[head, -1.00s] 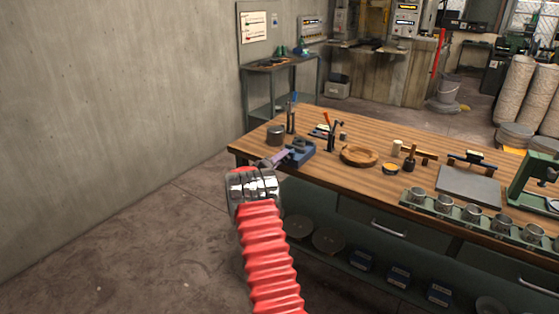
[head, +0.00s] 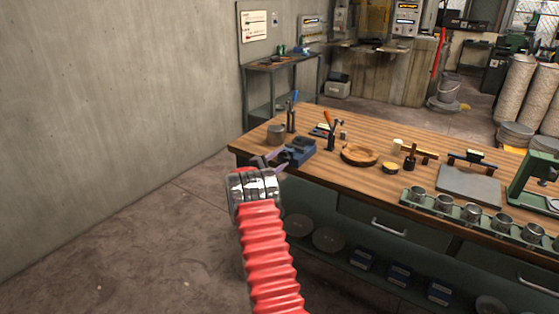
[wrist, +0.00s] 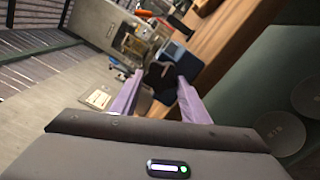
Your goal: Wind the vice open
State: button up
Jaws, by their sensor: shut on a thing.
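The blue vice (head: 299,151) sits at the left end of the wooden bench, near its front edge. In the wrist view, the vice shows as a blue block (wrist: 178,55) beyond my fingers. My gripper (head: 277,160) is at the vice's near left side, just off the bench edge. Its two purple fingers (wrist: 158,92) stand apart on either side of a dark part at the vice's end, which looks like its handle (wrist: 158,76). The gripper is shut on it. The exact contact is too small and dark to make out.
The bench top (head: 330,174) holds a grey cup (head: 276,134), upright tools, a round wooden dish (head: 360,154) and a green rack (head: 470,214) of metal cups. A drawer and lower shelf are below. Bare floor lies left of the bench.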

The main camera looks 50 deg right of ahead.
jog(key=n, duration=0.4)
jog(key=shift+a+f+n, duration=0.1)
jog(key=shift+f+n, duration=0.15)
jog(key=shift+n, duration=0.15)
jog(key=n, duration=0.3)
jog(key=shift+f+n, duration=0.15)
jog(key=shift+n, duration=0.25)
jog(key=n, duration=0.4)
jog(key=shift+s+f, duration=0.1)
jog(key=shift+s, duration=0.1)
jog(key=shift+s+f+n, duration=0.1)
jog(key=shift+s+n, duration=0.05)
jog(key=shift+n, duration=1.95)
jog(key=o, duration=1.1)
jog(key=shift+r, duration=0.2)
jog(key=shift+c, duration=0.2)
jog(key=shift+r, duration=0.1)
